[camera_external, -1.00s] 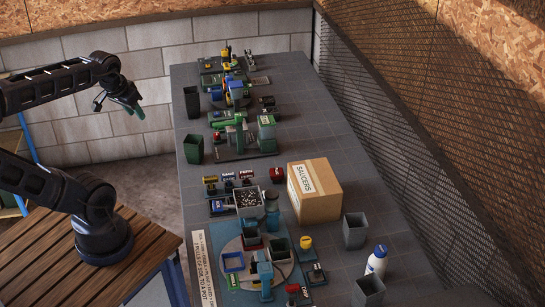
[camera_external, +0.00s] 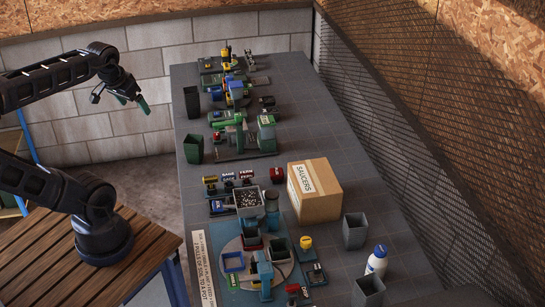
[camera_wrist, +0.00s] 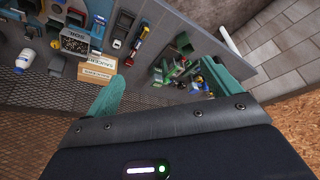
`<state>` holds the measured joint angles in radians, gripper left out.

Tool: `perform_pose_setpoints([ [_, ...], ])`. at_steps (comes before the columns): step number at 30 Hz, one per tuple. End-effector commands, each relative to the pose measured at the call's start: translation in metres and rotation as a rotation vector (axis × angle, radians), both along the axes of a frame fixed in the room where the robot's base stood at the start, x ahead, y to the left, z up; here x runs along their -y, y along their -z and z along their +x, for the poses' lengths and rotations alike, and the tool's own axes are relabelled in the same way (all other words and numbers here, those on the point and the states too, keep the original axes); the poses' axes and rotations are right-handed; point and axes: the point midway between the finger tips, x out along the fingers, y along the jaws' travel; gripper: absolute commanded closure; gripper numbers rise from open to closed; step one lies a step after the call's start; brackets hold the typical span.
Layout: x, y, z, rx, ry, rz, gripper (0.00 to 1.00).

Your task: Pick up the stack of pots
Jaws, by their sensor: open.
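Several pots stand on the long grey table, and I cannot tell for sure which of them are stacked. A dark pot (camera_external: 192,102) and a dark green pot (camera_external: 193,149) stand along the table's left edge. Two grey pots, one beside the box (camera_external: 354,232) and one at the front (camera_external: 368,292), stand at the right. My gripper (camera_external: 122,101) is open and empty, in the air left of the table, apart from every pot. Its green fingers spread wide in the wrist view (camera_wrist: 170,88), with the table beyond them.
A cardboard saucers box (camera_external: 316,190) stands mid-table at the right. A white bottle (camera_external: 376,260) stands near the front pots. A round turntable (camera_external: 225,245) carries small coloured pots and a blue device (camera_external: 263,268). Green machinery (camera_external: 238,138) stands right of the dark green pot.

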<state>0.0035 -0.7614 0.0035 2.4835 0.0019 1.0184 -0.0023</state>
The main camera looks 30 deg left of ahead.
Motion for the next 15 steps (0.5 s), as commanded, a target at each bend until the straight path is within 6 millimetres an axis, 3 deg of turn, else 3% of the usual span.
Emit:
perform_pose_setpoints([
  [3,0.000,-0.027,0.001,0.004,0.000,0.000,0.11],
  [15,0.005,-0.024,0.047,0.060,0.216,0.031,0.11],
])
